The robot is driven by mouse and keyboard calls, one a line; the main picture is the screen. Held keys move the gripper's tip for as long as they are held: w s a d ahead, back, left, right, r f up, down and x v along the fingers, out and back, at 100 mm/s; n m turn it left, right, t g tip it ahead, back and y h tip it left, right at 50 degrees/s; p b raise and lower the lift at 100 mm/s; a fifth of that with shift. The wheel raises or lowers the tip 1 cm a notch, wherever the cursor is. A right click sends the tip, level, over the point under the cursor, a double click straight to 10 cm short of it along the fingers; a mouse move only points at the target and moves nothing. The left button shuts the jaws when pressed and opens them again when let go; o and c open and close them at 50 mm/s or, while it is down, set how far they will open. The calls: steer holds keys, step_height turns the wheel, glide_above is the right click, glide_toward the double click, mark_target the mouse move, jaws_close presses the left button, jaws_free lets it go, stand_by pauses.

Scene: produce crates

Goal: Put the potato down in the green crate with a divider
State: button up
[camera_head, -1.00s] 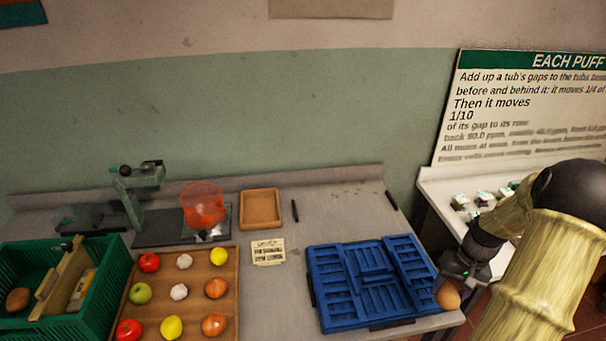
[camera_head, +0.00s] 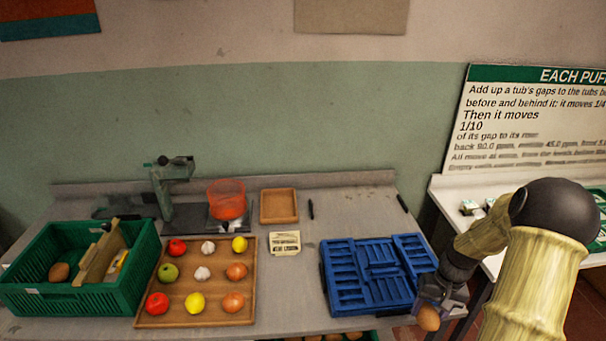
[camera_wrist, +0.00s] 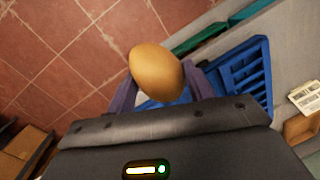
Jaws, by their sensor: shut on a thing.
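My gripper (camera_head: 434,302) is shut on a brown potato (camera_head: 428,318) at the right, off the table's front edge beside the blue folded crate. In the wrist view the potato (camera_wrist: 156,73) sits between the fingers, above the tiled floor. The green crate (camera_head: 62,299) with a divider stands at the far left of the table, well away from my gripper. Its wooden divider (camera_head: 100,258) leans across the inside. A brown potato-like item (camera_head: 59,272) lies left of the divider, and a pale, partly hidden item (camera_head: 117,264) lies right of it.
A wooden tray (camera_head: 214,319) of tomatoes, garlic, onions, lemons and an apple lies right of the green crate. Blue folded crates (camera_head: 346,309) lie at the table's right. Behind are a scale with a red bowl (camera_head: 227,199), a small wooden tray (camera_head: 278,206) and a card (camera_head: 285,243).

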steer(key=w+a+f+n, duration=0.1)
steer(key=a+f, duration=0.2)
steer(key=a, duration=0.6)
steer(key=w+a+f+n, duration=0.2)
steer(key=a+f, duration=0.1)
steer(key=a, duration=0.5)
steer(key=shift+a+f+g, duration=0.3)
steer(key=shift+a+f, duration=0.1)
